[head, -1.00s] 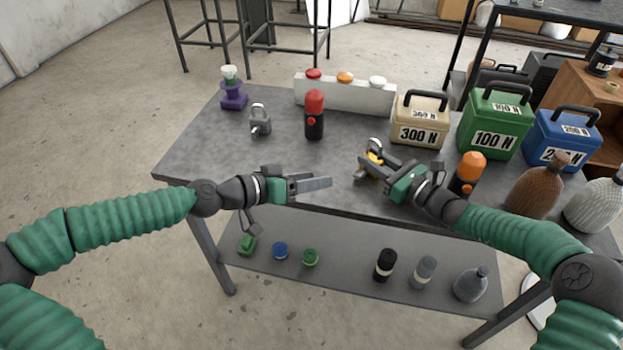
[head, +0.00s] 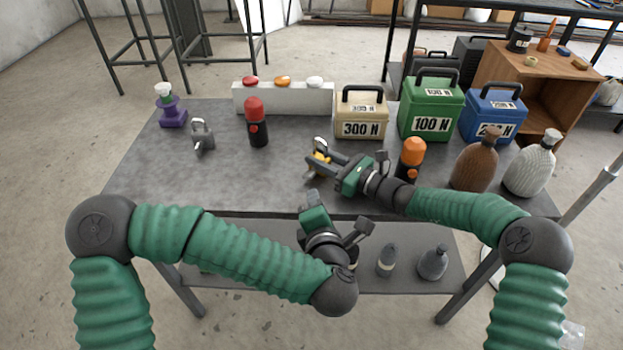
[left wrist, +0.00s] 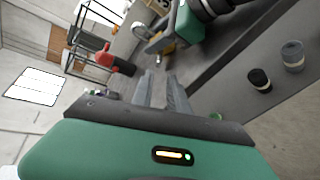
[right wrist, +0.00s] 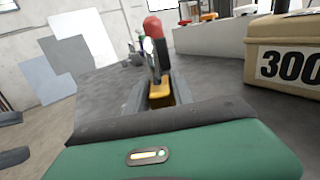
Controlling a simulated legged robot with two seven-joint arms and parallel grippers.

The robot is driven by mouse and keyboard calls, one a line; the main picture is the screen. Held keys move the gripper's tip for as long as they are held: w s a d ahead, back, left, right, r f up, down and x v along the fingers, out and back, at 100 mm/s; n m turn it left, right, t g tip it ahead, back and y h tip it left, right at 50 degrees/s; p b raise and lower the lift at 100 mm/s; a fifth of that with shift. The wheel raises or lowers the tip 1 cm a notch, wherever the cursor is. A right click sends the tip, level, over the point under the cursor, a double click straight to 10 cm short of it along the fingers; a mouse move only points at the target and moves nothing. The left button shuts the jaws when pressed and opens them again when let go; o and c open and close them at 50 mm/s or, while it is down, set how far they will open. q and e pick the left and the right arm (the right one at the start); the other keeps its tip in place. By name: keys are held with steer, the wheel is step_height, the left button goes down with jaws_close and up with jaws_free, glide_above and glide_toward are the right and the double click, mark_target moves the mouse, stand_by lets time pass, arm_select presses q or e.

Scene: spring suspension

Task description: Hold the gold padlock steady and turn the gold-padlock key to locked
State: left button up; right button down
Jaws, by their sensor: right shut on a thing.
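The gold padlock (head: 320,158) is between the fingers of my right gripper (head: 315,160) above the table. Its gold body (right wrist: 160,92) shows between the fingers in the right wrist view, with the shackle standing up behind. In the left wrist view a gold part (left wrist: 166,48) shows by my right gripper's fingers; I cannot tell key from body there. My left gripper (head: 309,192) is below the padlock at the table's front edge, pointing towards it. Its two fingers (left wrist: 162,78) are apart with nothing between them, short of the padlock.
A grey padlock (head: 203,137) stands at the left of the table (head: 230,180). A red-topped black cylinder (head: 257,125) stands behind, an orange-topped one (head: 411,155) beside my right wrist. Weight boxes (head: 361,115) line the back right. The front left tabletop is clear.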

mark_target(311, 179)
arm_select(q)
steer(key=x, duration=1.1)
steer(key=shift+w+a+f, duration=0.15)
steer(key=shift+w, duration=0.25)
steer(key=shift+c, duration=0.4)
jaws_close()
